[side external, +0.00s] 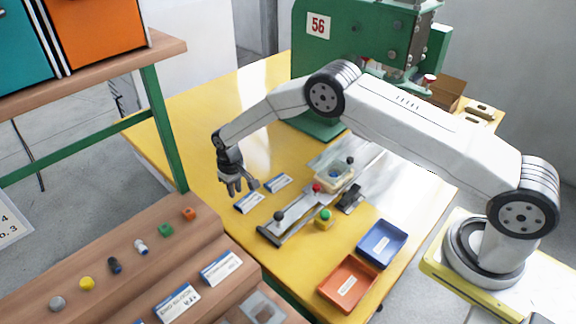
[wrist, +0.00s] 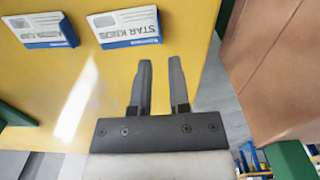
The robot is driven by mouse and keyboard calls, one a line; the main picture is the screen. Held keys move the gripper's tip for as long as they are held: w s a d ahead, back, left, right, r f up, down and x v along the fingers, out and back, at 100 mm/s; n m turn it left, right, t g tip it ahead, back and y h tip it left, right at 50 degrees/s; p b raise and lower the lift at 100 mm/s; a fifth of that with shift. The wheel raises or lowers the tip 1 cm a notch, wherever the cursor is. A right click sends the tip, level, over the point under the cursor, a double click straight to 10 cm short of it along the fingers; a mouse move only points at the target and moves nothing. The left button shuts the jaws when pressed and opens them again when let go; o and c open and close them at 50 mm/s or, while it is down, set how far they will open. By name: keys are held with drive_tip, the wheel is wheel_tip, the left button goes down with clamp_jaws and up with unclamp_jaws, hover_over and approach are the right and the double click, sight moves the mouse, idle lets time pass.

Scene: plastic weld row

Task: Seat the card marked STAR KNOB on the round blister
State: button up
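The card marked STAR KNOB (wrist: 128,26), white with a blue edge, lies flat on the yellow table in the wrist view. It appears to be the nearer of two table cards in the side view (side external: 249,203). My gripper (wrist: 161,63) is open and empty, its fingers pointing toward the table edge side of that card. In the side view my gripper (side external: 240,186) hangs above the cards, apart from them. A clear blister (side external: 334,177) with something blue inside sits in a fixture on the rail; its round shape is not clear.
A second card (wrist: 40,29) lies beside the first. The rail (side external: 297,223) has dark and red knobs. Blue (side external: 381,243) and orange (side external: 347,284) trays stand at right, a green machine (side external: 350,40) behind. A stepped wooden shelf (side external: 130,262) holds several small parts and cards.

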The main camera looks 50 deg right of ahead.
sight(237, 206)
drive_tip(key=shift+f, duration=0.15)
drive_tip(key=shift+f, duration=3.3)
drive_tip(key=shift+c, duration=0.2)
clamp_jaws()
drive_tip(key=shift+r, duration=0.15)
drive_tip(key=shift+r, duration=2.1)
drive_tip(key=shift+d, duration=0.1)
